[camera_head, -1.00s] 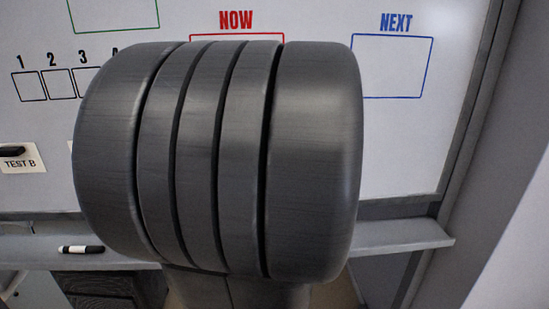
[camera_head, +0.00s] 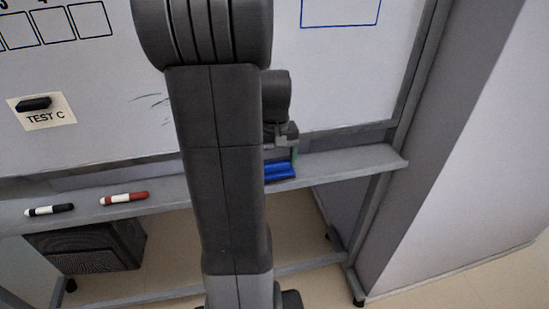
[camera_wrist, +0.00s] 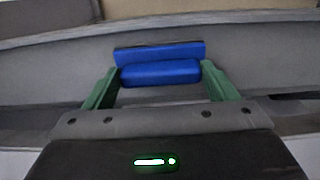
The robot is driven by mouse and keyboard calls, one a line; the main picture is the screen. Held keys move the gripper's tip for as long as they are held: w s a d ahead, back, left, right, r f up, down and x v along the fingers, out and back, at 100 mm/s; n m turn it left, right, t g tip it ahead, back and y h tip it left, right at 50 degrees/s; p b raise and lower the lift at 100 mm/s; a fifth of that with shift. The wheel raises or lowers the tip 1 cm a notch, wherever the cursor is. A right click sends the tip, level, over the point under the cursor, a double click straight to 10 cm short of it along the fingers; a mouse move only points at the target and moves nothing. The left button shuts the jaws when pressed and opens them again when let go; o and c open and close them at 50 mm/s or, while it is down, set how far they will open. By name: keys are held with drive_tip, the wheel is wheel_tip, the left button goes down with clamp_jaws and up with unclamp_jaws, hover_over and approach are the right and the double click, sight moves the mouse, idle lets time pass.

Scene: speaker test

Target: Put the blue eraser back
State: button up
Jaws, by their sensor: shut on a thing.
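The blue eraser (camera_head: 281,175) shows beside my arm at the whiteboard's grey ledge (camera_head: 350,163). In the wrist view the eraser (camera_wrist: 160,74) lies between the two green fingers of my gripper (camera_wrist: 160,80), which is shut on it. A second blue band (camera_wrist: 160,51) runs just behind it; I cannot tell whether it is part of the same eraser. In the head view my gripper (camera_head: 283,155) is partly hidden by my arm. The eraser is at or just above the ledge; contact is unclear.
A black-capped marker (camera_head: 49,210) and a red marker (camera_head: 124,198) lie on the ledge to the left. The whiteboard (camera_head: 120,100) rises behind, with green strokes and a TEST C card (camera_head: 47,118) holding a black item. A grey post and wall stand at right.

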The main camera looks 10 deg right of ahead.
sight(275, 164)
drive_tip(key=o, duration=0.9)
drive_tip(key=shift+c, duration=0.2)
drive_tip(key=shift+r, duration=0.1)
wheel_tip(275, 164, up, 12)
wheel_tip(275, 164, down, 12)
drive_tip(key=shift+f, duration=0.1)
drive_tip(key=shift+s+r+b, duration=0.2)
drive_tip(key=shift+r+b, duration=0.1)
drive_tip(key=shift+r, duration=1.7)
